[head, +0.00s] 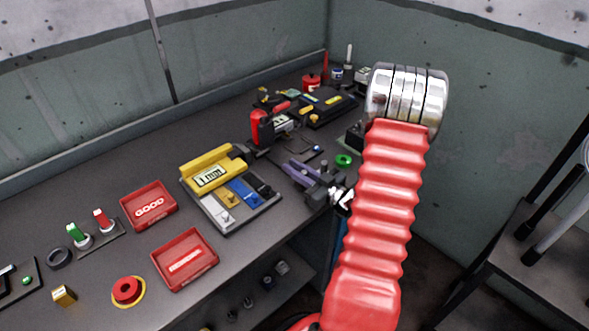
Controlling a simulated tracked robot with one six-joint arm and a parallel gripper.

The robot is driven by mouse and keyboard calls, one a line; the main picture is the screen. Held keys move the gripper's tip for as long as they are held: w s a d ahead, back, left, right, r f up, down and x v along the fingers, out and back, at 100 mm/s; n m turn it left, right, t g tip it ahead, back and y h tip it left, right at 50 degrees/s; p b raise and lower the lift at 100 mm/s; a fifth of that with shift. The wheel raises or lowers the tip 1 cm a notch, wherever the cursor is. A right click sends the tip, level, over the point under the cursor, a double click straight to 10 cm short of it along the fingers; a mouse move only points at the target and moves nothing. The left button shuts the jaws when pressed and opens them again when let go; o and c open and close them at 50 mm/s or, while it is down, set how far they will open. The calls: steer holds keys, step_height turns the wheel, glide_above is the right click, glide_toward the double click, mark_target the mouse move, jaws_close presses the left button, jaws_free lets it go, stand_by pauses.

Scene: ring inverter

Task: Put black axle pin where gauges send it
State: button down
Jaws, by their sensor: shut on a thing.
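My gripper (301,176) is partly hidden behind my red arm, just right of the gauge fixture, low over the bench. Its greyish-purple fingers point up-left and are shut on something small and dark. I take this to be the black axle pin, but its shape cannot be made out. The gauge fixture (237,223) has a yellow gauge (207,168) with a pale display, whose reading is too small to be sure of. Beside the gauge are yellow, blue and black blocks. A red tray marked GOOD (133,214) and a second red tray (163,281), its label unreadable, stand to the left.
A red button (127,290), a black ring (60,258), a small yellow block (64,296) and green and red switches (90,236) lie at front left. A green ring (344,160) is near my gripper. Tools and a black case (325,106) crowd the back corner.

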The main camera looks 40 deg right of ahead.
steer(key=shift+f, duration=0.25)
steer(key=c, duration=1.7)
jaws_free()
steer(key=shift+s+d+r, duration=0.1)
steer(key=shift+s+d, duration=0.2)
steer(key=shift+s, duration=2)
steer(key=shift+s+d+r, duration=0.1)
steer(key=shift+s+d, duration=0.2)
steer(key=shift+s, duration=2)
steer(key=shift+s+d+r, duration=0.1)
steer(key=shift+s+d, duration=0.2)
steer(key=shift+s, duration=2)
steer(key=shift+o, duration=0.3)
